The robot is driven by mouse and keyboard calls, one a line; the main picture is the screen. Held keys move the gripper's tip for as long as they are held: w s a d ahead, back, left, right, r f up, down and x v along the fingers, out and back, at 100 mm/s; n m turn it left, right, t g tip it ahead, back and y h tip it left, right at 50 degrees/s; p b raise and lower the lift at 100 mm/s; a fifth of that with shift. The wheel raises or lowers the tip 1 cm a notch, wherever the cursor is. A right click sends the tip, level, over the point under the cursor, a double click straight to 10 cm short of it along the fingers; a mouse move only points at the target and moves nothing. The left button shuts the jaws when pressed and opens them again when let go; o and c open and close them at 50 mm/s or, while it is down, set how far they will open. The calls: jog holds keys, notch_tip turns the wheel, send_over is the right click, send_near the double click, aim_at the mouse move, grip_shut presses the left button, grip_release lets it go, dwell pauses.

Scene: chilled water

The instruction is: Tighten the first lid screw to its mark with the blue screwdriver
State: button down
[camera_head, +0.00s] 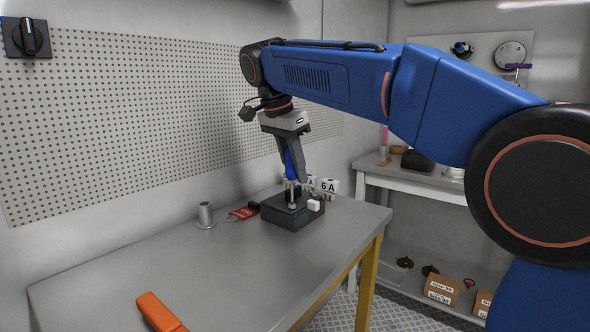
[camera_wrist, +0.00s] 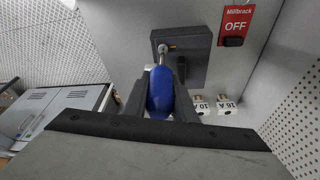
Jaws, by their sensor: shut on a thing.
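My gripper (camera_head: 292,172) is shut on the blue screwdriver (camera_head: 290,163), above a dark box (camera_head: 290,218) on the table. In the wrist view, the blue handle (camera_wrist: 160,92) sits between the two fingers. The metal shaft points at the dark lid (camera_wrist: 194,45) of the box. Its tip reaches a small round screw spot (camera_wrist: 162,48) near one corner of the lid. I cannot tell whether the tip is seated in the screw. The screw's mark is too small to make out.
A red OFF tag (camera_wrist: 234,24) lies beside the box. White labelled blocks (camera_head: 329,187) stand close behind it. A metal cup (camera_head: 205,214) is to its left, and an orange object (camera_head: 160,312) lies at the front of the table (camera_head: 240,275). The table middle is clear.

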jog(key=shift+m, duration=0.7)
jog(key=shift+r, duration=1.5)
jog(key=shift+d+r, duration=0.1)
jog(key=shift+r, duration=0.1)
jog(key=shift+s+d+r, duration=0.1)
jog(key=shift+r, duration=1.25)
